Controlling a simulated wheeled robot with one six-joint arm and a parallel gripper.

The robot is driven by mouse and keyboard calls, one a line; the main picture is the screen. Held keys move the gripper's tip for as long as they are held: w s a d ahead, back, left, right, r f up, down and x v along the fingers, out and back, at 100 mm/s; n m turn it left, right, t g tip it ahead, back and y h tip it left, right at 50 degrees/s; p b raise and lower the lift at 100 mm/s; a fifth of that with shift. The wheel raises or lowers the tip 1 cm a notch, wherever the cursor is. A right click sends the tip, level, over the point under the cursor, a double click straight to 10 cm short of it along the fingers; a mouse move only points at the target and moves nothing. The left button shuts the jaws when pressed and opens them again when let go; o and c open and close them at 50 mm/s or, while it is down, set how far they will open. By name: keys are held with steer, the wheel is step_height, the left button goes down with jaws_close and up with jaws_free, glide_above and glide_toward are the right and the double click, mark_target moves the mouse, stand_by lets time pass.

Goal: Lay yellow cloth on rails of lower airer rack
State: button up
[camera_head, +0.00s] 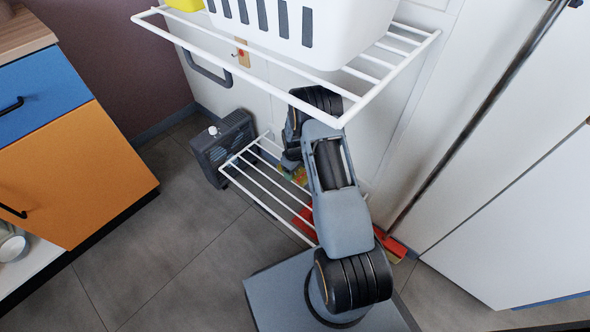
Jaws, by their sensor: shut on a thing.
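The lower airer rack (262,190) is a white wire frame with several rails, low down near the white door. My arm reaches down over its right part. My gripper (291,166) is just above the rack's far right side, mostly hidden behind my own arm links. A small yellow and greenish patch, which looks like the yellow cloth (299,176), shows right beside and below the gripper. The gripper is shut on it. Most of the cloth is hidden, and I cannot tell whether it touches the rails.
The upper white rack (386,78) carries a white slotted basket (338,35) and a yellow item (186,4) above my arm. A dark grey box (223,148) stands left of the lower rack. Floor is clear at left.

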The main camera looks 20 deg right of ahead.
steer(key=shift+f, duration=0.3)
steer(key=o, duration=1.1)
steer(key=shift+r, duration=0.1)
